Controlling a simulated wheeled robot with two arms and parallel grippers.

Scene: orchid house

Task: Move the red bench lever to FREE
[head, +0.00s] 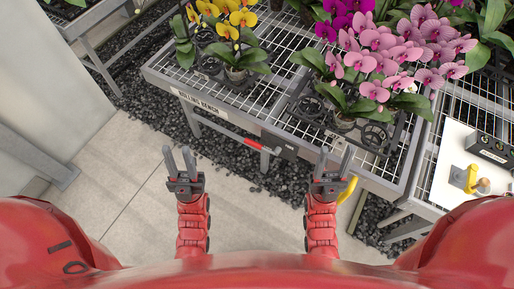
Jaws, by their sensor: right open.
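The red bench lever (254,144) lies low and slanted along the front side of the rolling bench (200,98), left of a dark box (279,146) whose small lettering I cannot read for certain. My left gripper (179,160) is open and empty over the paved floor, left of the lever and apart from it. My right gripper (335,160) is open and empty near the bench's front edge, to the right of the lever and the box. Neither gripper touches the lever.
Yellow orchids (232,14) and pink orchids (385,50) stand on the bench mesh. A yellow curved part (348,190) is beside my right gripper. At right a white board (449,160) carries a yellow fitting (464,178). The pale floor (130,180) is clear.

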